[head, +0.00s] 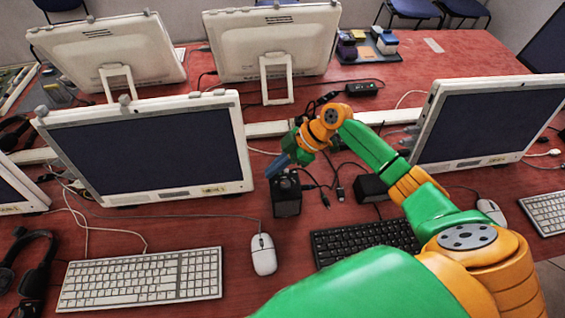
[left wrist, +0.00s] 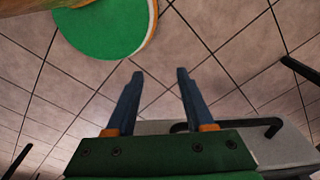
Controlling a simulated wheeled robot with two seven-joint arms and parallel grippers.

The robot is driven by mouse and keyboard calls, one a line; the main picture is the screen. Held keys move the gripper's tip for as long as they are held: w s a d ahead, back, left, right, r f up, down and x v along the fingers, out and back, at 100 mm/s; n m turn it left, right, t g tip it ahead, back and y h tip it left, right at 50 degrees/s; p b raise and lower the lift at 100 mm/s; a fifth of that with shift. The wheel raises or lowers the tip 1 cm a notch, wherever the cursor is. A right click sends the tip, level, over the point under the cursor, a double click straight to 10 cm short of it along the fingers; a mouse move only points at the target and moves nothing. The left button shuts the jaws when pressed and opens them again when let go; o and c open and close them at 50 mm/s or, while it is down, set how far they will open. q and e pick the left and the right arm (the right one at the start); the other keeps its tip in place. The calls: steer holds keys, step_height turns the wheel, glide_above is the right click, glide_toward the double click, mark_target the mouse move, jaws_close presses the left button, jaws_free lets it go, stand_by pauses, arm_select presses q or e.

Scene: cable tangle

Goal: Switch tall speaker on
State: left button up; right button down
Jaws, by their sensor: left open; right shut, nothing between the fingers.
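A tall black speaker (head: 286,196) stands upright on the red table, between the left monitor and the cables. My right gripper (head: 276,166) is at the top of this speaker, its blue fingers shut and empty, pointing down and to the left. The fingers overlap the speaker's upper edge in the head view; I cannot tell whether they touch it. Any switch on the speaker is too small or hidden to make out. My left gripper (left wrist: 155,80) is open and empty above the tiled floor in the left wrist view; it does not show in the head view.
A second dark box (head: 371,188) stands right of the speaker, partly behind my right arm. Loose black cables (head: 325,185) lie between them. A white mouse (head: 263,254), a white keyboard (head: 140,279) and a black keyboard (head: 365,241) lie in front. Monitors (head: 150,148) flank the area.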

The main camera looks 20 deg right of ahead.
mark_target(295, 172)
steer(key=v, duration=0.1)
steer(key=b+v, duration=0.1)
steer(key=v, duration=0.1)
steer(key=shift+w+a+r, duration=0.15)
steer(key=shift+w+r, duration=0.1)
steer(key=shift+w, duration=0.05)
steer(key=b+v, duration=0.1)
steer(key=v, duration=0.5)
steer(key=shift+r, duration=0.2)
steer(key=shift+s, duration=0.25)
